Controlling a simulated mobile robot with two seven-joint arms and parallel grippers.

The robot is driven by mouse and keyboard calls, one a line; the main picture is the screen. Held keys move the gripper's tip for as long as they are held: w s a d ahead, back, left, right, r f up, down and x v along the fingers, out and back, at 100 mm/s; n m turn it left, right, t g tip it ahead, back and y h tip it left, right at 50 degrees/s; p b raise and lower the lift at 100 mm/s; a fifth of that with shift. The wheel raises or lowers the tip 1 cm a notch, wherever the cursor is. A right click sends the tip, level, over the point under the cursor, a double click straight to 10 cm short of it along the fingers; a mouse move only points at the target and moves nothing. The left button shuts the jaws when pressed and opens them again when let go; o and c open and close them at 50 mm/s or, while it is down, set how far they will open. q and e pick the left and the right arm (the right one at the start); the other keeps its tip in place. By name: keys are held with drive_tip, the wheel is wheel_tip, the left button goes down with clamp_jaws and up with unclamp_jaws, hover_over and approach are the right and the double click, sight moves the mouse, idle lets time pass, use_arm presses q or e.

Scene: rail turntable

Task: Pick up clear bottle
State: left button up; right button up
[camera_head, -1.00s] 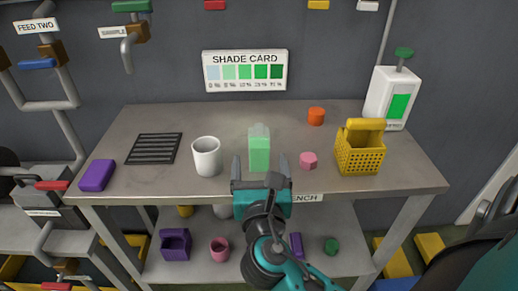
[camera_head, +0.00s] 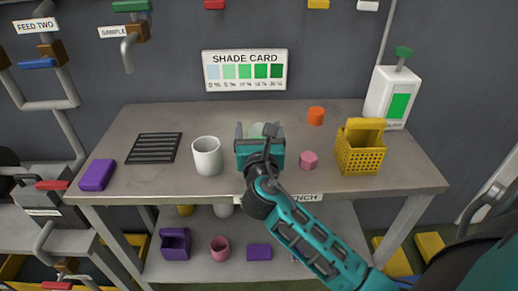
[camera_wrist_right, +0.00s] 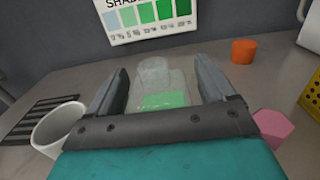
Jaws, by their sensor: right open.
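The clear bottle (camera_wrist_right: 158,77) stands upright on the bench, with pale green liquid low inside it in the right wrist view. In the head view only its top (camera_head: 258,130) shows; my right gripper hides the rest. My right gripper (camera_head: 259,130) is open, with one finger on each side of the bottle. In the right wrist view the fingers (camera_wrist_right: 160,80) stand left and right of the bottle, with a gap on both sides. My left gripper is not in view.
On the bench (camera_head: 315,185), a white cup (camera_head: 207,157) is left of the gripper. A pink block (camera_head: 308,160), an orange cylinder (camera_head: 316,116) and a yellow basket (camera_head: 360,155) are right. A black grate (camera_head: 154,148) and purple block (camera_head: 97,175) lie left.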

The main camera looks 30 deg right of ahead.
drive_tip(key=c, duration=1.1)
drive_tip(key=shift+o, duration=0.2)
